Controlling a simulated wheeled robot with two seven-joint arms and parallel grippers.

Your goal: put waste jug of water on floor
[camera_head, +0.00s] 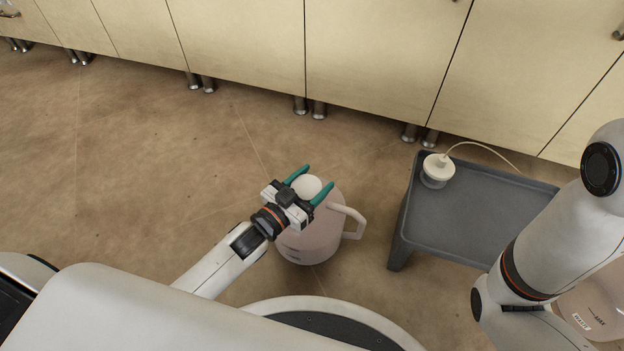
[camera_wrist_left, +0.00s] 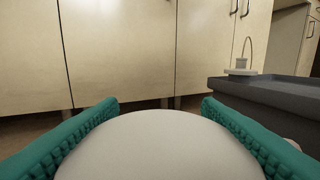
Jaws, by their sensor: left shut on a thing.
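My left gripper (camera_head: 310,186) has its teal fingers on either side of the white cap of a pale pink jug (camera_head: 310,238) and is shut on it. The jug is upright, with its handle to the right; no label shows on its visible side. I cannot tell whether its base touches the floor (camera_head: 140,150). In the left wrist view the white cap (camera_wrist_left: 160,150) fills the space between the fingers. Another pinkish vessel (camera_head: 600,300), labelled "WASTE", is partly hidden behind my right arm at the lower right. My right gripper is out of view.
A low grey table (camera_head: 465,220) stands right of the held jug, with a white corded device (camera_head: 438,168) on its far left corner. Cream cabinets (camera_head: 380,50) on metal feet line the back. The floor left of the jug is clear.

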